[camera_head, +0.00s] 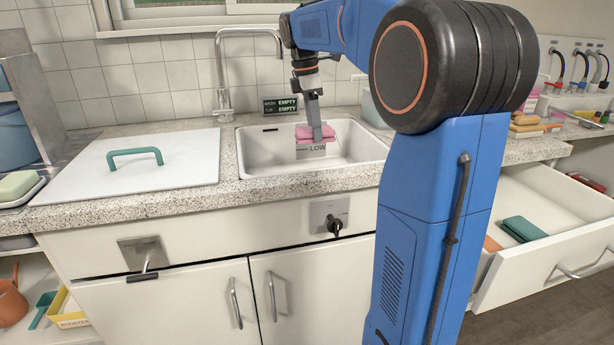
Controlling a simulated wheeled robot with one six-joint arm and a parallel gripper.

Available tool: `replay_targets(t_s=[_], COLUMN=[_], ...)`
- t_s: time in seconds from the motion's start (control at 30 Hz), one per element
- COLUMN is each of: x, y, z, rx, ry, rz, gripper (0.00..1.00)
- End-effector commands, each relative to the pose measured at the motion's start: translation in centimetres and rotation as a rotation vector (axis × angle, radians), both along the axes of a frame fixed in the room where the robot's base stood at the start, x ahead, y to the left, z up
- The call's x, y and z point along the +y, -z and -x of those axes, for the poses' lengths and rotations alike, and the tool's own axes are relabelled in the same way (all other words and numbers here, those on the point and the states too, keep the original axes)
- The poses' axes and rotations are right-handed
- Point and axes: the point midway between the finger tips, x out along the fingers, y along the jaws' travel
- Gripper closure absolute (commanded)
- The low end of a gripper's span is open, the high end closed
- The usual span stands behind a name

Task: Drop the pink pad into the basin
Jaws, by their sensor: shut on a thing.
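The pink pad (303,132) is held in my gripper (315,134), which points down and is shut on it. The pad shows over the white basin (262,152), which is set into the speckled counter. The picture does not show exactly how high the pad is above the basin floor. The basin looks empty apart from a dark marking with the word LOW on its wall, just below the pad. One gripper finger covers part of the pad.
A chrome tap (222,75) stands behind the basin's left end. A white lid (135,165) with a green handle (135,157) lies left of the basin. A small dark display (280,105) reads EMPTY on both lines. An open drawer (560,262) is at right.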

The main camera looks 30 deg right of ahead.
Motion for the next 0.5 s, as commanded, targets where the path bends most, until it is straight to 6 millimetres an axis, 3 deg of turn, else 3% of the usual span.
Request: replay_targets(t_s=[0.47, 0.5], x=[0.0, 0.0], y=[0.85, 0.84], z=[-0.01, -0.01], rx=[-0.001, -0.001], ry=[0.0, 0.0], rz=[0.0, 0.0], gripper=[0.72, 0.42])
